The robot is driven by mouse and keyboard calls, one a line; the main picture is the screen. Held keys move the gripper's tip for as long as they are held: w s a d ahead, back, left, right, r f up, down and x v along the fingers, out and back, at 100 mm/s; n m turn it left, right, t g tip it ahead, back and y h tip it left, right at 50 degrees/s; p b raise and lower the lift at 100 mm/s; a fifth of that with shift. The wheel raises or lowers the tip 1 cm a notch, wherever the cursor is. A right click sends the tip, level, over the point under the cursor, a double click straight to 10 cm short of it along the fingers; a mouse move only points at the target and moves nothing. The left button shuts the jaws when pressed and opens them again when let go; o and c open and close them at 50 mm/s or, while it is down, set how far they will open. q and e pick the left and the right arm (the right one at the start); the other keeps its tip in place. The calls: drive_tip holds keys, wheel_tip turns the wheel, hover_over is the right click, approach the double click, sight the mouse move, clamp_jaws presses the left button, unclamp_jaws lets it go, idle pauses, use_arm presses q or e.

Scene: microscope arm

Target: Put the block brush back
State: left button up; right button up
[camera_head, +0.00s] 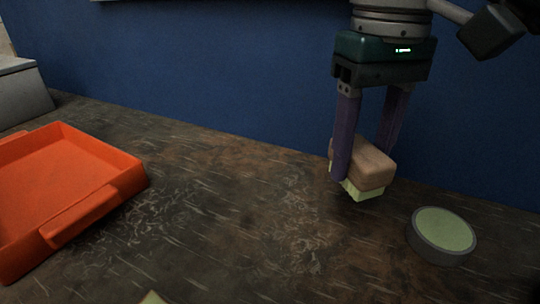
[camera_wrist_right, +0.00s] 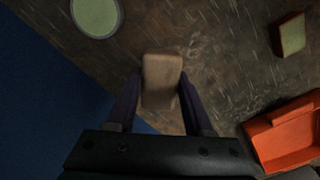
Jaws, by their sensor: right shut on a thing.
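The block brush (camera_head: 366,168) has a brown wooden block on top and pale yellow-green bristles below. My right gripper (camera_head: 362,165) is shut on it, with one purple finger on each side. The brush looks held above the table, bristles down; the exact gap below it is hard to tell. In the right wrist view the brush's wooden top (camera_wrist_right: 161,82) sits between the fingers of my right gripper (camera_wrist_right: 158,95). My left gripper is not in view.
A round grey dish with a pale green top (camera_head: 441,232) stands to the right of the brush. An orange tray (camera_head: 95,205) lies at the left. A pale-topped block (camera_wrist_right: 292,35) shows in the right wrist view. A blue wall (camera_head: 220,80) stands behind. The table's middle (camera_head: 230,210) is clear.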

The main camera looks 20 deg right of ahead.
sight(364, 149)
wheel_tip(364, 149, down, 8)
drive_tip(key=shift+r, duration=0.1)
idle(0.4)
drive_tip(key=shift+f+b, duration=0.2)
drive_tip(key=shift+b, duration=0.2)
drive_tip(key=o, duration=1.2)
drive_tip(key=shift+r, duration=0.1)
wheel_tip(364, 149, up, 12)
drive_tip(key=shift+r+p, duration=0.1)
drive_tip(key=shift+p, duration=0.4)
